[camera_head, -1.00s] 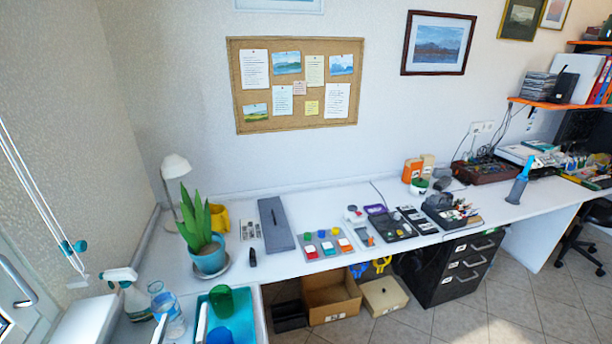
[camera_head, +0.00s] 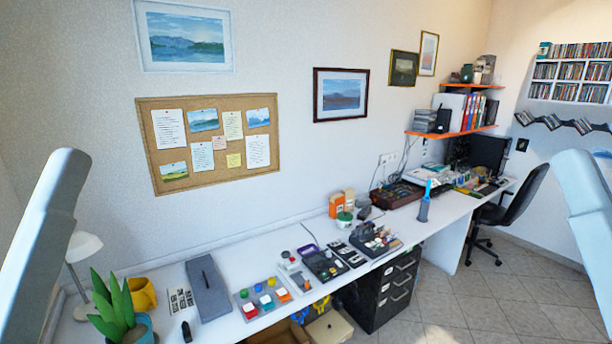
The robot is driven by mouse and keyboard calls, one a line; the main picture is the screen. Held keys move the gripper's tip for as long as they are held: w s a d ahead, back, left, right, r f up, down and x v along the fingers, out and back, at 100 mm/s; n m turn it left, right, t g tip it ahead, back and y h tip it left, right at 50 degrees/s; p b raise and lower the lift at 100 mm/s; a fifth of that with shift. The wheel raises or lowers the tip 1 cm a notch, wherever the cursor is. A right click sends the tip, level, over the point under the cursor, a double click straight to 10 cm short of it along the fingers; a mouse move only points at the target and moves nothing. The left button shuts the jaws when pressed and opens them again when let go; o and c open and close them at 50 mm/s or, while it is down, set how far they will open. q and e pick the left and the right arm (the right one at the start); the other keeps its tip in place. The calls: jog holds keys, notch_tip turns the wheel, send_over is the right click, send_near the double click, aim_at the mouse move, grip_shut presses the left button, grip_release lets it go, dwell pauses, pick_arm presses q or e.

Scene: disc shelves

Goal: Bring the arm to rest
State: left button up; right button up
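Pale links of my own two arms show in the head view, one along the left edge and one along the right edge. Both rise from the bottom of the picture. Neither gripper is in view, so I cannot see whether they are open or shut or hold anything. Both arm links stand in front of the room and show no contact with any object.
A long white desk (camera_head: 222,332) runs along the wall with a potted plant (camera_head: 118,308), a grey box (camera_head: 208,288) and small coloured items. A black drawer unit (camera_head: 385,295) stands below. An office chair (camera_head: 518,205) and wall disc shelves (camera_head: 568,92) are right. Floor is clear at lower right.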

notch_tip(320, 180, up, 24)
jog(key=p, duration=2.1)
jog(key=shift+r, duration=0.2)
